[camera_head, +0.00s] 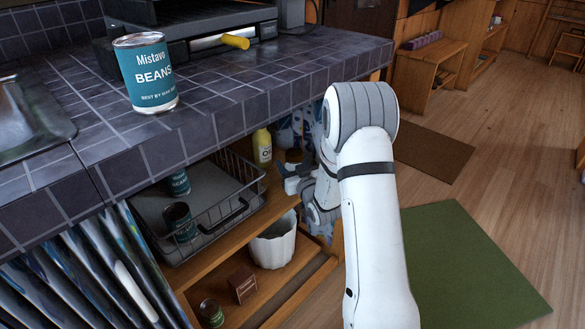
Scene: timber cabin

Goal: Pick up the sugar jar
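My white arm reaches down from the right into the open shelf under the tiled counter. My gripper (291,178) is at the right end of the upper shelf, pointing left. Its fingers are small and partly merged with the arm's grey wrist, so I cannot tell whether they are open or shut. A small jar with a dark lid (294,156) stands right behind the gripper, and its lower part is hidden. It may be the sugar jar, but no label can be read. I cannot tell whether the gripper touches it.
A yellow oil bottle (262,148) stands left of the jar. A wire basket (215,222) holds dark cans. A white pot (273,246), a small brown box (242,285) and a can (211,313) are below. A beans can (147,75) stands on the counter (235,98), whose edge overhangs the shelf.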

